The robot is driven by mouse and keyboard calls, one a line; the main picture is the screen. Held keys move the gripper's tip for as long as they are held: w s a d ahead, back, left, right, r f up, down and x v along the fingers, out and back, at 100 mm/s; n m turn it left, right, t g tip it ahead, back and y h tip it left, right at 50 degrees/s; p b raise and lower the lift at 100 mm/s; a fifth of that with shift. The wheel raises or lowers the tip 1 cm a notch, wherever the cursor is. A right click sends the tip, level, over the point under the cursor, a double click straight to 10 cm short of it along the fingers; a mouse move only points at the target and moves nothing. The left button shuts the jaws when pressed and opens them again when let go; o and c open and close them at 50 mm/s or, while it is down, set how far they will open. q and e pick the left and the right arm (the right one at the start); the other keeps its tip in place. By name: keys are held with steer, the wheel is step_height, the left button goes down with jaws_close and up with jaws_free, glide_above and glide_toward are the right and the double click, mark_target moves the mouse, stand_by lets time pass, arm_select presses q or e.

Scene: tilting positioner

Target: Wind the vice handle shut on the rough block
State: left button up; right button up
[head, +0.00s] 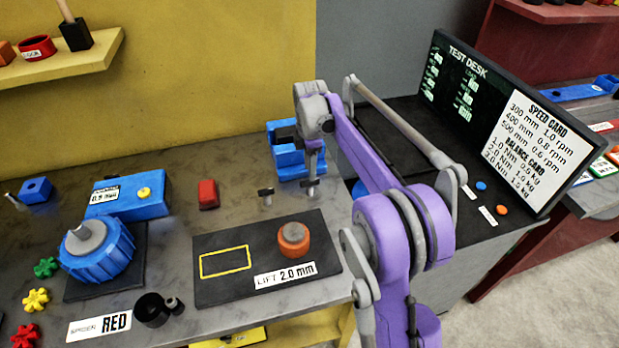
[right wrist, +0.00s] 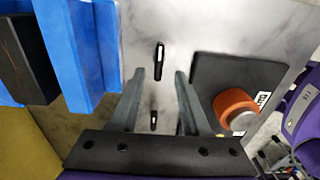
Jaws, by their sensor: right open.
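The blue vice (head: 292,158) stands at the back of the grey bench; its blue jaws (right wrist: 92,50) fill the left of the right wrist view. A dark mass (right wrist: 22,65) lies between them; I cannot tell if it is the rough block. Two small dark T-shaped pieces stand in front of the vice, one at left (head: 265,192) and one at right (head: 311,182). I cannot tell whether either belongs to the vice handle. My right gripper (right wrist: 160,88) is open above them, its fingers apart on both sides. My left gripper is not in view.
A black mat (head: 225,290) with an orange, grey-topped knob (head: 293,238) lies near the front edge. A red block (head: 207,194) and a blue dial (head: 97,252) sit left. The test desk board (head: 495,125) stands right.

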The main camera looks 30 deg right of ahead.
mark_target(310, 188)
steer(key=shift+w+f, duration=0.1)
steer(key=shift+f, duration=2.3)
jaws_close()
